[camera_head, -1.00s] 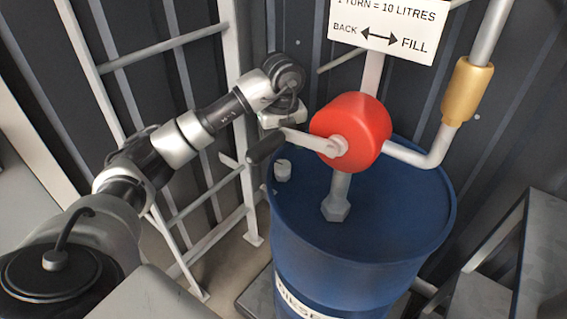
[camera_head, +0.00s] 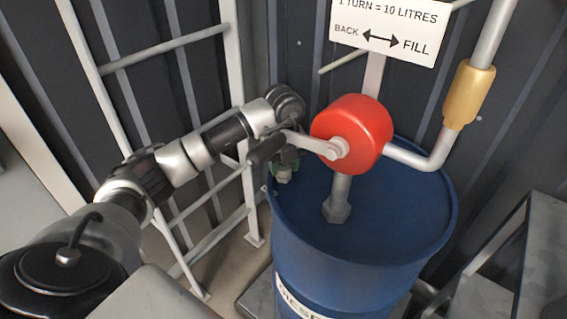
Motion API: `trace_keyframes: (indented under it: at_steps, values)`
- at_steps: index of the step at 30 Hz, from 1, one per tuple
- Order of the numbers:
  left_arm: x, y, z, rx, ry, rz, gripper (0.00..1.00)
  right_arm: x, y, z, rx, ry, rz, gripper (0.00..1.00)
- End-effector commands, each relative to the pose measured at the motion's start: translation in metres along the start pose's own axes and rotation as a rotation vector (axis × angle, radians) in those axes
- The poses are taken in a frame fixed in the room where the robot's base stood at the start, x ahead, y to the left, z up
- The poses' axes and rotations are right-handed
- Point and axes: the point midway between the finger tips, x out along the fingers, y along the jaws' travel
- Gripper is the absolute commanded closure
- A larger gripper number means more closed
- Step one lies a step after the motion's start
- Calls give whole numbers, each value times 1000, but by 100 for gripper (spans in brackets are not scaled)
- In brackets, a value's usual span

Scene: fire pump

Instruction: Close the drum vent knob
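The drum vent knob (camera_head: 284,176) is a small pale cap on the left part of the blue drum's (camera_head: 400,214) top. My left gripper (camera_head: 285,164) points down right over the knob, behind the pump's crank handle. Its fingers are small, dark and partly hidden by the crank, so I cannot tell whether they are open or shut, or whether they touch the knob. The knob's upper part is covered by the gripper. My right gripper is not in view.
The red pump (camera_head: 362,128) stands on the drum, and its crank (camera_head: 310,143) with a dark grip (camera_head: 266,150) reaches left in front of my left wrist. A pale ladder frame (camera_head: 238,80) stands behind my arm. A grey step frame (camera_head: 495,260) is at right.

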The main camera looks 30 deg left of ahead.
Motion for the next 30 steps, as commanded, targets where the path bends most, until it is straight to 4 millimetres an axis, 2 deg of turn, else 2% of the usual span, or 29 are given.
trace_keyframes:
  at_steps: [1, 2, 14, 30]
  values:
    - [0, 0, 0, 0, 0, 0, 76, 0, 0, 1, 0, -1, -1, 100]
    - [0, 0, 0, 0, 0, 0, 80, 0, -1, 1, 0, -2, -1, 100]
    - [-1, 0, 0, 77, -1, -1, 81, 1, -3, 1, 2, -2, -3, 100]
    - [0, 0, 1, 535, -2, -1, 81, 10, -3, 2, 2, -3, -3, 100]
